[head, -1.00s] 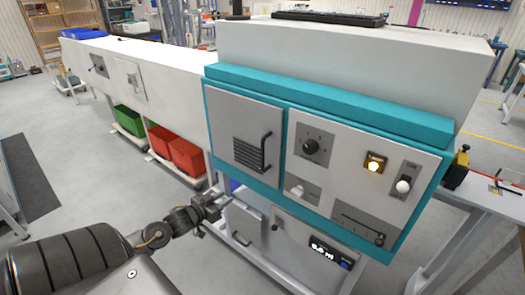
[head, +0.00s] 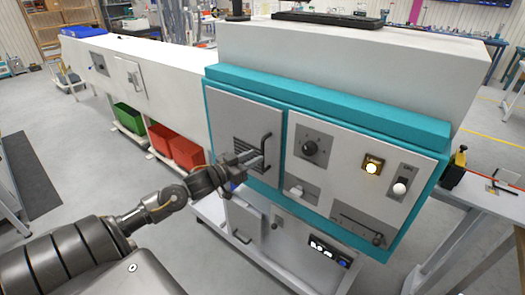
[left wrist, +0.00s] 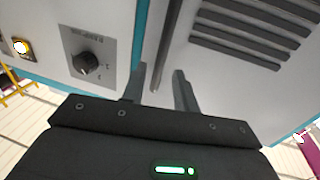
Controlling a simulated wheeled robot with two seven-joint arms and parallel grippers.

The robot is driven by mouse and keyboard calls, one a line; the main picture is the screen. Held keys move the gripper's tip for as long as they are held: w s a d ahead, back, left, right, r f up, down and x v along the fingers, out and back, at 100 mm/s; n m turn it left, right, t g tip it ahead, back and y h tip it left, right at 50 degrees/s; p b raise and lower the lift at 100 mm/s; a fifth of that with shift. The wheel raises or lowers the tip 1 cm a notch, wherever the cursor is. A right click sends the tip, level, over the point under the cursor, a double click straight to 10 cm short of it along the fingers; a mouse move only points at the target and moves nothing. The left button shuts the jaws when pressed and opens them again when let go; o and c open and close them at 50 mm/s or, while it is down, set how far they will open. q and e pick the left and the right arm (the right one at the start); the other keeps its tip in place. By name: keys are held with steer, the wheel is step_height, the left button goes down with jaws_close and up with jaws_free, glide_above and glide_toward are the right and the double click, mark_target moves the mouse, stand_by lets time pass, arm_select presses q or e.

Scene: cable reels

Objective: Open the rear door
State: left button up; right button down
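A grey vented door (head: 236,131) sits in the teal frame at the left of the machine front and looks closed. Its dark upright bar handle (head: 266,152) is on its right edge. My left gripper (head: 254,161) is in front of this handle, at about its height. In the left wrist view, the two fingers (left wrist: 158,88) are apart, and the handle bar (left wrist: 168,45) runs just ahead of and between their tips; contact cannot be told. Another door with a handle (head: 130,80) is on the long white section farther back. No label shows which is the rear door. My right gripper is not in view.
Right of the vented door are a knob (head: 310,148), a lit amber button (head: 372,166) and a switch. A lower grey door (head: 245,218) is beneath. Green (head: 128,117) and red bins (head: 186,153) stand under the long section.

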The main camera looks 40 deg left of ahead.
mark_target(263, 171)
arm_select(q)
steer(key=shift+w+d+p, duration=0.25)
steer(key=shift+w, duration=0.95)
steer(key=shift+w+d+p, duration=0.2)
steer(key=shift+w+p, duration=0.05)
steer(key=shift+w, duration=0.9)
steer(key=shift+c, duration=0.3)
jaws_close()
